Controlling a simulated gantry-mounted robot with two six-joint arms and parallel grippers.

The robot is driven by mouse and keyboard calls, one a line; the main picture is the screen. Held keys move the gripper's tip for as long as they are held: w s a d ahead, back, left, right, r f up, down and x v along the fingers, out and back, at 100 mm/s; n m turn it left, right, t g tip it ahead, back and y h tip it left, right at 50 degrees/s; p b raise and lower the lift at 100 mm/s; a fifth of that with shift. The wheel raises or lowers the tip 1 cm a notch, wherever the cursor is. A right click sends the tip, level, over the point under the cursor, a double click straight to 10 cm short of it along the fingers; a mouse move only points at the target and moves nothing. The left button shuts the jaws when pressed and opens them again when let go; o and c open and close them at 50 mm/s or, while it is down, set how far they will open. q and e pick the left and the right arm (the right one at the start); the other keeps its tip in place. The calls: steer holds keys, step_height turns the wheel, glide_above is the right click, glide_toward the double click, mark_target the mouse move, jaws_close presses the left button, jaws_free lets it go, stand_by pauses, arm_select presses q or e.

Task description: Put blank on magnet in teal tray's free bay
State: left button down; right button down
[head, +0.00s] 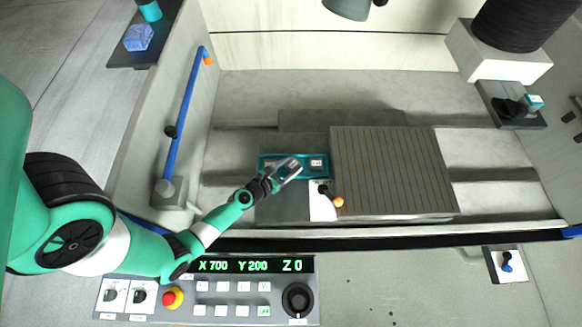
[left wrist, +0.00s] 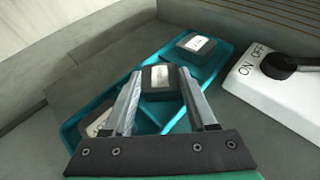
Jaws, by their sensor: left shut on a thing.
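My left gripper (head: 286,171) is over the teal tray (head: 265,158), which also shows in the left wrist view (left wrist: 220,62). In that view the gripper (left wrist: 160,78) is shut on a dark blank with a pale label (left wrist: 159,82), over the tray's middle. I cannot tell whether the blank touches the tray floor. A second labelled blank (left wrist: 197,45) sits in the tray's far end bay. A third labelled piece (left wrist: 99,122) is at the near left end, partly hidden by a finger. The ribbed magnet (head: 390,170) is right of the tray, its top bare. My right gripper is not in view.
A white ON/OFF switch plate (left wrist: 280,95) with a dark lever stands close right of the tray. A blue pipe (head: 186,105) runs along the tank's left wall. The control panel (head: 210,295) is in front. Side shelves hold small items.

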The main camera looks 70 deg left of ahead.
arm_select(q)
steer(key=shift+w+a+r, duration=0.1)
steer(key=shift+r, duration=0.1)
steer(key=shift+f, duration=0.2)
steer(key=shift+c, duration=1)
jaws_free()
steer(key=shift+r, duration=0.1)
steer(key=shift+r, duration=0.2)
steer(key=v, duration=1.2)
steer(key=shift+f+p, duration=0.2)
steer(key=shift+p, duration=0.2)
